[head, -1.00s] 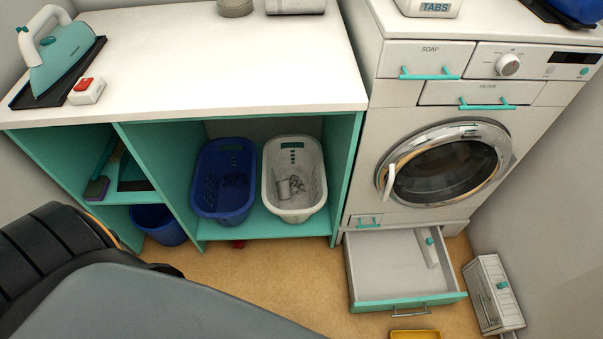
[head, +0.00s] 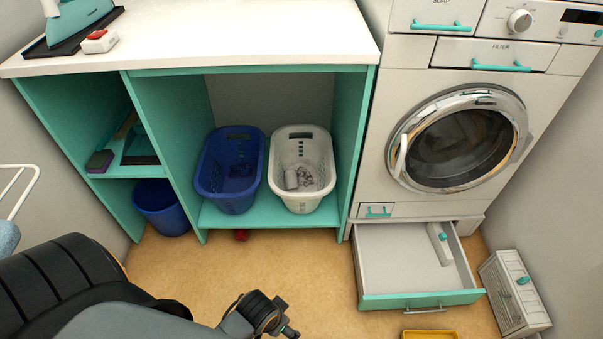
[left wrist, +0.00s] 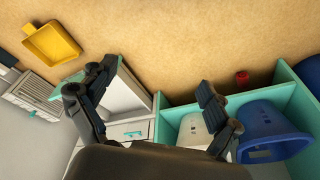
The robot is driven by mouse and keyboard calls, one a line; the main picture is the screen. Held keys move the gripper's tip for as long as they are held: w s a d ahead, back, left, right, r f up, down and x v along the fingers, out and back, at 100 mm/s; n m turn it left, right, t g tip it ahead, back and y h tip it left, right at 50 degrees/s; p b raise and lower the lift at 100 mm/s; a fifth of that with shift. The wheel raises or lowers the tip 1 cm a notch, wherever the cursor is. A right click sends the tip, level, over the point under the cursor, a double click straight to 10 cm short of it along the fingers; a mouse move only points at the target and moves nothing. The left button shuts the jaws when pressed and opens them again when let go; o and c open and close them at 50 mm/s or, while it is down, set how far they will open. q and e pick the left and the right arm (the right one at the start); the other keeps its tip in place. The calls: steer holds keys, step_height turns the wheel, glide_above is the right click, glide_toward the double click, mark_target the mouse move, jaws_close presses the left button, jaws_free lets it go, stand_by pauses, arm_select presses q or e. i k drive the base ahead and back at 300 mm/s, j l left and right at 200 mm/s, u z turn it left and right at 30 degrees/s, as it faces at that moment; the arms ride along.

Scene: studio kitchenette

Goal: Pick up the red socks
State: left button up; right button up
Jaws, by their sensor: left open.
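A small red bundle, which looks like the red socks (head: 241,235), lies on the floor at the front edge under the shelf with the baskets. It also shows in the left wrist view (left wrist: 242,79), partly against the shelf's base. My left gripper (head: 284,318) is at the bottom of the head view, in front of the bundle and a little to its right. In the left wrist view my left gripper (left wrist: 156,74) has its fingers wide apart with nothing between them. The bundle is beyond the right-hand finger. My right gripper is not in view.
A blue basket (head: 203,175) and a white basket (head: 325,170) stand on the shelf above. A drawer (head: 420,299) is pulled out under the washing machine (head: 375,130). A yellow tray (head: 430,334) and a grey slatted box (head: 497,300) are on the floor.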

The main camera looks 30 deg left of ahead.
mark_target(241, 235)
steer(key=u, duration=1.6)
